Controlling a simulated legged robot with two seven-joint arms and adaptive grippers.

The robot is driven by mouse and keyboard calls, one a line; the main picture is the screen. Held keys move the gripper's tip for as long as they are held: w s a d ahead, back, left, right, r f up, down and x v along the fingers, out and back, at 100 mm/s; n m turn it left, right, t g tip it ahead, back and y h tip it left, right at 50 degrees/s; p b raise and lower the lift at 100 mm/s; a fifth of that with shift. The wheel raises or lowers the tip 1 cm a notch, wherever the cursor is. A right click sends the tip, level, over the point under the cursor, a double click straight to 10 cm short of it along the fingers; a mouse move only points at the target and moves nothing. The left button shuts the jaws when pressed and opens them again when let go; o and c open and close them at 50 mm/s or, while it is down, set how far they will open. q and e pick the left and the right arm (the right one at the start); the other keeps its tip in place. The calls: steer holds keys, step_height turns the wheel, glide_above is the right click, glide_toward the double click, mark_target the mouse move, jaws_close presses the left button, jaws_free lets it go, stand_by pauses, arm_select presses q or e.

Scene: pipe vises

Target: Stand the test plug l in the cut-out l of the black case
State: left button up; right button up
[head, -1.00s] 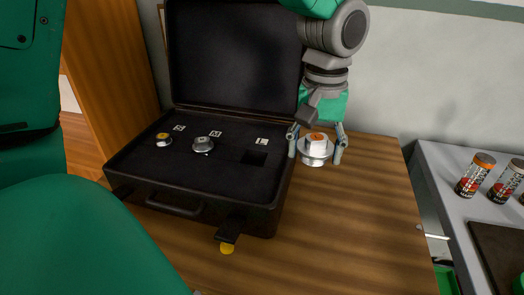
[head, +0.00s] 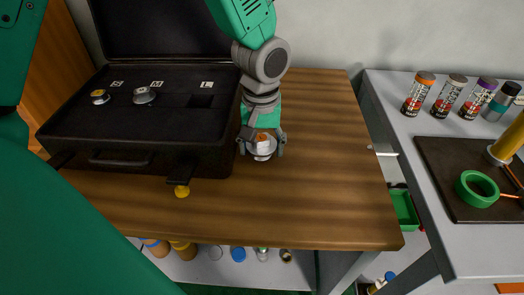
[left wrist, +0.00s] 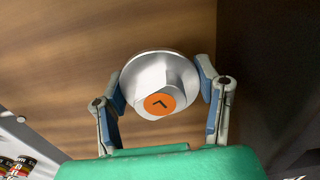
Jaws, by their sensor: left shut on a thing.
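The test plug l (head: 262,151) is a silver piece with a wide round flange and an orange top. In the left wrist view the plug (left wrist: 158,82) shows an orange disc with a dark L-shaped mark. My left gripper (head: 262,148) is shut on the plug, one finger on each side, just right of the case. I cannot tell whether the plug touches the table. The black case (head: 130,160) lies open at the left. Cut-out l (head: 201,101), a dark empty square below the L label, is at the right of its panel. My right gripper is not in view.
Two silver plugs, one with a yellow top (head: 99,97) and one greyer (head: 144,95), stand in the case near the S and M labels. An open latch (head: 184,176) juts from the case front. The wooden table (head: 320,170) is clear to the right. A grey bench (head: 390,110) holds several cans.

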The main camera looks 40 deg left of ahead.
arm_select(q)
steer(key=shift+f, duration=0.7)
steer(key=shift+w, duration=0.1)
steer(key=shift+a, duration=0.3)
steer(key=o, duration=1.1)
steer(key=shift+a+f, duration=0.1)
steer(key=shift+a, duration=0.05)
steer(key=shift+c, duration=0.2)
steer(key=shift+d, duration=0.35)
